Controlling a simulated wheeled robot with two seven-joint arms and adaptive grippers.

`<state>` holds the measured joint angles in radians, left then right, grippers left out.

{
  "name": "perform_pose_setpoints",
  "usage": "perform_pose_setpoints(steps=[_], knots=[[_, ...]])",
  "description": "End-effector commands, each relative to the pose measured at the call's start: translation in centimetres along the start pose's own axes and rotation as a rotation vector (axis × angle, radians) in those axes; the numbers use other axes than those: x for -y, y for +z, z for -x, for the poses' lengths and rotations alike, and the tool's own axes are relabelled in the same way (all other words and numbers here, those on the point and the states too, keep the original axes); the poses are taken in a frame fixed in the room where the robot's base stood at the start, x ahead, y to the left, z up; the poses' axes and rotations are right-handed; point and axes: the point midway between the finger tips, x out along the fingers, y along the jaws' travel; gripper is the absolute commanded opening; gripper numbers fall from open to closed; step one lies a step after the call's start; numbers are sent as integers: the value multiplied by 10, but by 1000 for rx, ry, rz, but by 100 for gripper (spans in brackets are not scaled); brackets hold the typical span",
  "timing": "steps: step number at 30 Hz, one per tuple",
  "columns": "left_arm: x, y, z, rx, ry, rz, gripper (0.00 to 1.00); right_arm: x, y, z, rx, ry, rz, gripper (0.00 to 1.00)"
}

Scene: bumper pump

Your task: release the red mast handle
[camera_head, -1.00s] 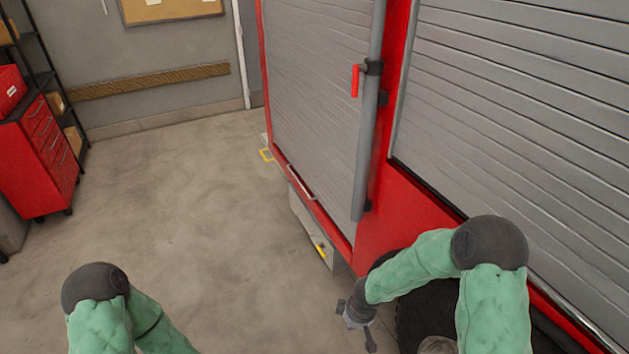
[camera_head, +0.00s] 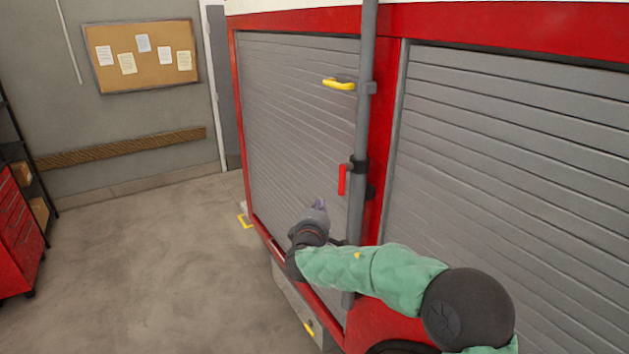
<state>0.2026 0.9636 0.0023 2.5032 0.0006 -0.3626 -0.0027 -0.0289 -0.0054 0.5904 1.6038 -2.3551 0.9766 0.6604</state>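The red mast handle (camera_head: 342,180) hangs down from a dark clamp (camera_head: 359,165) on the grey vertical mast (camera_head: 364,120) of the red truck. My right gripper (camera_head: 318,204) is raised in front of the grey shutter, to the left of the red handle and slightly below it, apart from it in the picture. Its fingers are small and seen from behind, so I cannot tell whether they are open or shut. My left gripper is not in view.
A yellow handle (camera_head: 339,84) sticks out from the mast above the red one. Grey roller shutters (camera_head: 500,150) flank the mast. A red tool cabinet (camera_head: 18,235) stands far left, and the floor (camera_head: 150,270) between is clear.

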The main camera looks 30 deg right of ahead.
Motion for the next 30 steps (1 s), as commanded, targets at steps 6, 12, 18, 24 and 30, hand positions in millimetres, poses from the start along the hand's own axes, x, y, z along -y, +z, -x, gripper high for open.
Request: perform_pose_setpoints(steps=[6,12,18,24,30], knots=[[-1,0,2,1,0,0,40,-22,1,1,0,53,-1,0],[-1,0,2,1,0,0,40,-21,1,1,0,52,-1,0],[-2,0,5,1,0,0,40,-21,1,-6,1,50,-1,0],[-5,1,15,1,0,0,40,-24,1,-34,2,49,0,0],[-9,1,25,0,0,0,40,-25,1,-66,2,49,0,0]])
